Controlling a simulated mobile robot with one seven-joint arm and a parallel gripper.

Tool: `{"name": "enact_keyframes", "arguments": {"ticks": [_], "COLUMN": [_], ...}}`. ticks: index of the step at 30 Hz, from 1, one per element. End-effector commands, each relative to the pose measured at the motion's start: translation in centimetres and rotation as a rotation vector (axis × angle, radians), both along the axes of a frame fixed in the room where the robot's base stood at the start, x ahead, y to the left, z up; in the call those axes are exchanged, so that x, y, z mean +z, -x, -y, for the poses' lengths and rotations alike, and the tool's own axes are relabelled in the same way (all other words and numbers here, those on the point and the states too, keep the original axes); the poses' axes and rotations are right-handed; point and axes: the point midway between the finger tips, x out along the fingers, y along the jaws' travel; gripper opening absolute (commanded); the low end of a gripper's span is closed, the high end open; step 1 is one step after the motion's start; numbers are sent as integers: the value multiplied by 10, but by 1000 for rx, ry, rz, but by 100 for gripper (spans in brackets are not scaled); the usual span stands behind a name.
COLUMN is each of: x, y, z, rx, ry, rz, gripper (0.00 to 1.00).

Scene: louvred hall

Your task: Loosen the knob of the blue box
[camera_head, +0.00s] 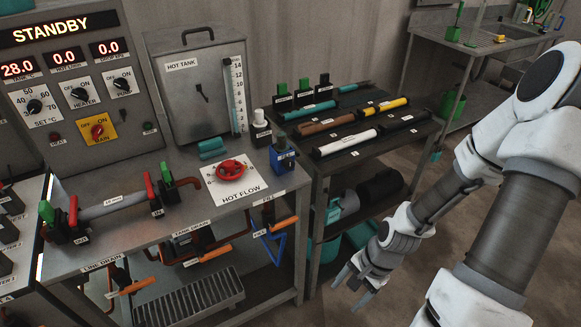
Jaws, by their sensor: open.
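A small blue box (284,163) stands on the grey bench top near its right edge, beside the white HOT FLOW plate. It carries a white label on its front, and a small dark knob (280,143) seems to sit on top; its details are too small to tell. My gripper (351,292) is open and empty, low in front of the bench and the shelf rack, to the lower right of the blue box and well apart from it. Its fingers point down and left.
A red knob (231,168) sits on the HOT FLOW plate (243,190). A white-topped bottle (261,127) stands behind the blue box. The shelf rack (315,172) with coloured tubes stands to the right. Orange-handled valves (283,226) hang under the bench edge. Floor at right is clear.

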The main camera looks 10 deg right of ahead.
Motion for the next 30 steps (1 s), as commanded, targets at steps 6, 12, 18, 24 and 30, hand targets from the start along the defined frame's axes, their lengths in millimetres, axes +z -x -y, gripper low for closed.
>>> {"name": "enact_keyframes", "arguments": {"ticks": [6,12,18,24,30], "x": [-31,-30,-4,45,93], "y": [-3,-29,-71,-119,-148], "z": [-41,-75,-90,-73,-33], "rx": [-215,-441,-692,-952,-1158], "ry": [-228,-454,-701,-968,-1191], "rz": [31,104,210,354,493], "gripper": [72,72,72,72,72]}}
